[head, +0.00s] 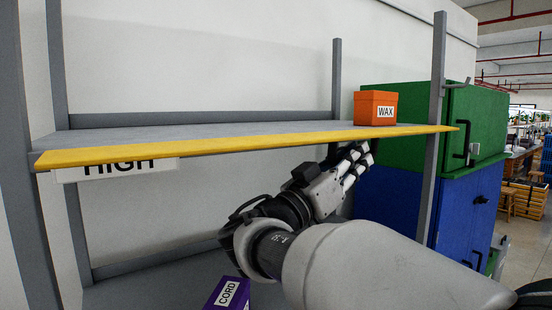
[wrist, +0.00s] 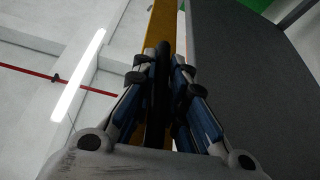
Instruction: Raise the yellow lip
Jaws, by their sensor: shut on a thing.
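The yellow lip (head: 240,143) runs along the front edge of the upper shelf, close to level. My gripper (head: 360,152) is just below the lip's right part, reaching up from underneath. In the wrist view the yellow lip (wrist: 163,25) runs up between the fingers of my gripper (wrist: 163,62). A dark upright bar (wrist: 162,95) stands between the fingers in front of the lip, and they are closed on it. It looks like a grip on the lip, but its join is hidden.
An orange WAX box (head: 376,107) stands on the grey shelf near its right end. A HIGH sign (head: 120,170) hangs below the lip's left part. A purple CORD box (head: 228,294) is below. Grey posts (head: 436,120) and green and blue cabinets (head: 475,125) bound the right.

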